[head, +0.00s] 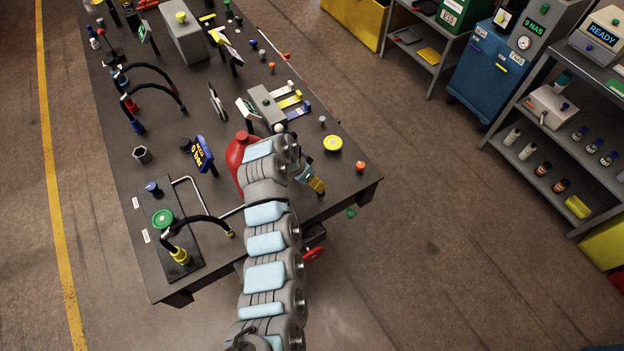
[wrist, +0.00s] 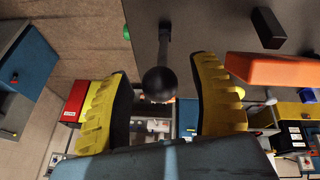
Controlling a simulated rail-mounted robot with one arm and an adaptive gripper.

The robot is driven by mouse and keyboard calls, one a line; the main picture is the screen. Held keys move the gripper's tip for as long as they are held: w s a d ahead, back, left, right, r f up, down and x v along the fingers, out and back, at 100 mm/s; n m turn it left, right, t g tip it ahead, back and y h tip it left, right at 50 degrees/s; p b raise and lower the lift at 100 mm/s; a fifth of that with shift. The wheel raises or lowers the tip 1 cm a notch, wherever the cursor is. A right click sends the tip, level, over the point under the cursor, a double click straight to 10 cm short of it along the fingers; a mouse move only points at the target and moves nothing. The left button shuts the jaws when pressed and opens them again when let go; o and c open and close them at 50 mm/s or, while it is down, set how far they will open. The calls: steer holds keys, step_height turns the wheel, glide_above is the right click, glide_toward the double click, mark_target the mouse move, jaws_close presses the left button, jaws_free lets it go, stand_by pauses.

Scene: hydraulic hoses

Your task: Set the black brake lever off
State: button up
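A black ball knob (wrist: 160,83) on a dark stem (wrist: 165,40) shows in the wrist view, and I take it for the black brake lever. The stem runs up to a dark grey surface (wrist: 215,22). My gripper (wrist: 160,100) is open, with one yellow ribbed finger to the left of the knob and one to the right. The knob lies between them in the picture, with a gap on each side; I cannot tell its depth relative to the fingertips. In the head view my gripper (head: 317,185) is near the table's right end, and I cannot make out the lever there.
An orange block-like part (wrist: 275,70) sits close to the right finger. The dark workbench (head: 110,230) carries hoses, a red container (head: 238,152), a yellow disc (head: 333,143) and an orange knob (head: 361,167). A red handwheel (head: 313,253) is below its edge.

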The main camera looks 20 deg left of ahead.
steer(key=shift+r, duration=0.2)
steer(key=v, duration=0.7)
stand_by(0.4)
steer(key=shift+c, duration=0.3)
